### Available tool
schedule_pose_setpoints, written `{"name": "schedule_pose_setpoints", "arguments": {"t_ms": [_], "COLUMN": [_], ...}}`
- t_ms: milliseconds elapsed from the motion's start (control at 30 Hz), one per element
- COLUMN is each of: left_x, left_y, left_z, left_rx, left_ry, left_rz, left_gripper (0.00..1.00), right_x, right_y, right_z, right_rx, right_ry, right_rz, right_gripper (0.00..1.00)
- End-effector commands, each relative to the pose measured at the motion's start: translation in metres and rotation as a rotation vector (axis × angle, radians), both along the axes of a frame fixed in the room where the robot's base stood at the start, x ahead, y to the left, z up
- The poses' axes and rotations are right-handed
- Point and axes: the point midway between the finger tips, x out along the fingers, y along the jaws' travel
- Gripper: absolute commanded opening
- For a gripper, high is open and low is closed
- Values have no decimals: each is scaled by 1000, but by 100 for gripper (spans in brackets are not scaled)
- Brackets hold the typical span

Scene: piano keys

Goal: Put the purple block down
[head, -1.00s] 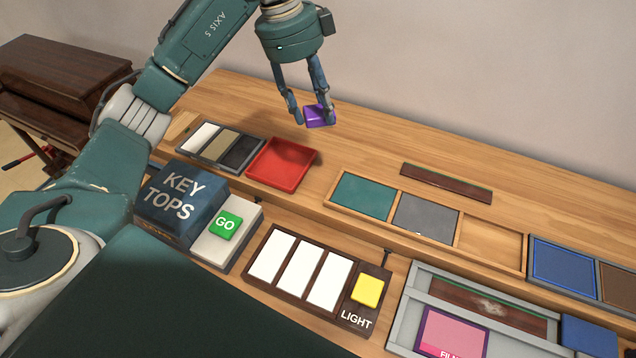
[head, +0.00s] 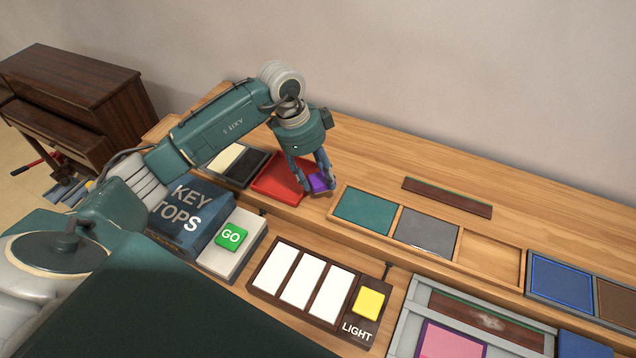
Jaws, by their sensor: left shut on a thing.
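The purple block (head: 319,182) is between the fingers of my left gripper (head: 318,186). The gripper is shut on it, low over the wooden bench. The block is at the right edge of the red tray (head: 268,186), partly hidden by the fingers. I cannot tell whether it touches the tray or the bench. My right gripper is not in view.
Right of the block are a green panel (head: 364,210), a grey panel (head: 427,231) and an empty wooden recess (head: 488,252). Bare wood (head: 365,160) lies behind.

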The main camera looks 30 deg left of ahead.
Motion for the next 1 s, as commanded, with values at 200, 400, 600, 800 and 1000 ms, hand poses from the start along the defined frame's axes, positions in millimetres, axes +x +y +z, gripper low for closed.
{"name": "schedule_pose_setpoints", "arguments": {"t_ms": [200, 400, 600, 800, 1000], "left_x": [-1, 0, 0, 0, 0], "left_y": [-1, 0, 0, 0, 0], "left_z": [-32, -40, -41, -41, -39], "left_rx": [0, 0, 1, 1, 1], "left_ry": [3, 0, 1, 1, 1], "left_rz": [0, -2, -1, -1, -1], "left_gripper": [23, 23, 23, 52, 52], "right_x": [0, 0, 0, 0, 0], "right_y": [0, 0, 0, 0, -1], "right_z": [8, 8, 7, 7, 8], "right_rx": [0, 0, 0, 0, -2], "right_ry": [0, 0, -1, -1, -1], "right_rz": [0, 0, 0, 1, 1], "right_gripper": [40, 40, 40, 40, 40]}}
